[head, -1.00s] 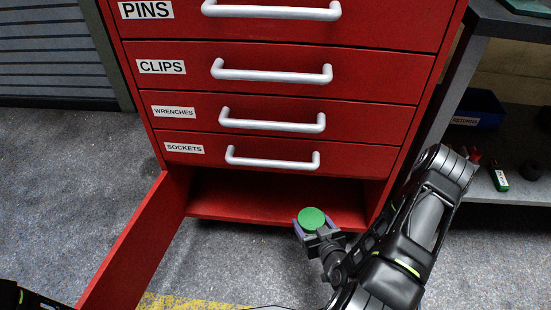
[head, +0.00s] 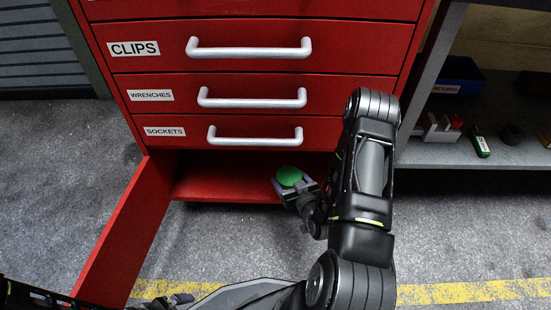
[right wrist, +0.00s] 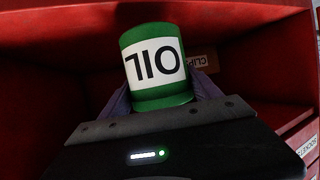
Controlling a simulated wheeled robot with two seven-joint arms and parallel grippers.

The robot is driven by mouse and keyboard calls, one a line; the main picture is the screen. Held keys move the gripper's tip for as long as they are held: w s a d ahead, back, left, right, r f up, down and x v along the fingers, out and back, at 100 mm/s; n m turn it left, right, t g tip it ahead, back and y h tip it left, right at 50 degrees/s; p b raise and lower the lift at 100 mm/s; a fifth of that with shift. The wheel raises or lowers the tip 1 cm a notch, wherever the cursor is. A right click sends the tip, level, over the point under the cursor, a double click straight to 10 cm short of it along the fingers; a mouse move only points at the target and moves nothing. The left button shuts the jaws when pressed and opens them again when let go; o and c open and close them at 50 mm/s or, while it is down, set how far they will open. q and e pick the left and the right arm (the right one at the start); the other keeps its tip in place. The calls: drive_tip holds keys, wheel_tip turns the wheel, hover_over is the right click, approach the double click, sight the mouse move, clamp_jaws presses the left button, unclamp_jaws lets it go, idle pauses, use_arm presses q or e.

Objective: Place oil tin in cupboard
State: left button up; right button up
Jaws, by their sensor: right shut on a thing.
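The oil tin is green with a white OIL label; its green top (head: 289,176) shows in the head view. My right gripper (head: 296,188) is shut on the tin. In the right wrist view the tin (right wrist: 155,65) sits between the fingers, its label upside down in the picture. The cupboard (head: 215,188) is the open red compartment under the SOCKETS drawer. Its door (head: 125,235) stands open to the left. The tin is at the front of the opening, towards its right side; how far in it is I cannot tell. My left gripper (head: 180,298) is low at the bottom edge, its jaws unclear.
Closed drawers with white handles, such as the SOCKETS drawer (head: 255,135), are above the opening. A grey shelf unit (head: 440,152) with small items and a blue bin (head: 458,80) stands at the right. A yellow floor line (head: 460,293) crosses the clear grey floor.

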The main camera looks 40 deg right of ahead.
drive_tip(key=w+d+b, duration=0.2)
drive_tip(key=w, duration=0.8)
drive_tip(key=shift+d+b, duration=0.3)
drive_tip(key=shift+b, duration=0.1)
drive_tip(key=shift+r, duration=0.1)
drive_tip(key=f+b, duration=0.1)
drive_tip(key=f, duration=0.1)
drive_tip(key=w+f+b, duration=0.1)
drive_tip(key=b, duration=0.1)
drive_tip(key=shift+w+d+f, duration=0.1)
drive_tip(key=shift+d+f, duration=0.05)
drive_tip(key=shift+f, duration=0.2)
drive_tip(key=shift+r, duration=0.1)
